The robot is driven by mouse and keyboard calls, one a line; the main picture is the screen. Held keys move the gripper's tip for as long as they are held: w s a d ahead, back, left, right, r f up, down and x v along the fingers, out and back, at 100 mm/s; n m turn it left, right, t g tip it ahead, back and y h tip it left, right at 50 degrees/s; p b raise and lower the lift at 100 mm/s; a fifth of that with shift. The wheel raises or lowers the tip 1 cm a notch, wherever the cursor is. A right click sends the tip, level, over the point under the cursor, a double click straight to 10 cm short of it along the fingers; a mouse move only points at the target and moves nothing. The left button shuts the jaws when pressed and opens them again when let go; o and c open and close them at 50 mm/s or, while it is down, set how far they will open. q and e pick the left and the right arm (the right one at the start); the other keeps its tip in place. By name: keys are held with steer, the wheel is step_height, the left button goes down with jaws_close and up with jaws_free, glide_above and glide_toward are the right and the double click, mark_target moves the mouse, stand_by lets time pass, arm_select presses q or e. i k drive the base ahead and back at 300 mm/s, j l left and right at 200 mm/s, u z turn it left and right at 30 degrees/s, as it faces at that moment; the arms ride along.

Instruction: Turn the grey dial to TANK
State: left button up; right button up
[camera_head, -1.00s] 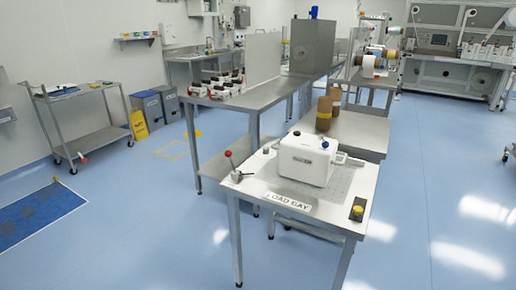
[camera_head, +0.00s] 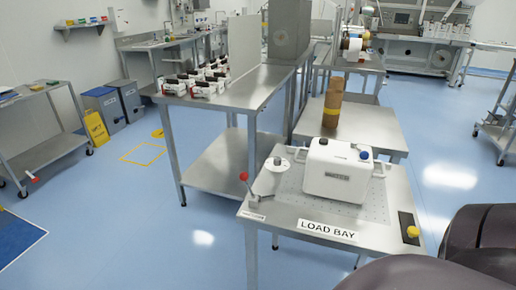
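A round pale disc with a small dark centre (camera_head: 277,164) sits at the back left of the steel load bay table (camera_head: 300,200). It may be the grey dial, but it is too small to tell, and no TANK marking can be read. A white box-shaped unit (camera_head: 337,172) stands right of it, with a blue knob and a dark knob on top. Neither gripper is in view. Dark rounded parts of my own arm show at the lower right, close to the table's right front side.
A red-tipped lever (camera_head: 244,177) stands at the table's left edge, and a yellow button (camera_head: 412,231) at its right. A longer steel bench (camera_head: 255,85) stands behind. The blue floor (camera_head: 195,255) left of the table is clear.

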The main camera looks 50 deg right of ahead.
mark_target(276, 160)
steer(key=i, duration=1.3)
steer(key=i+j+z, duration=0.1)
steer(key=i, duration=1.25)
steer(key=i+z, duration=0.2)
steer(key=z, duration=1.1)
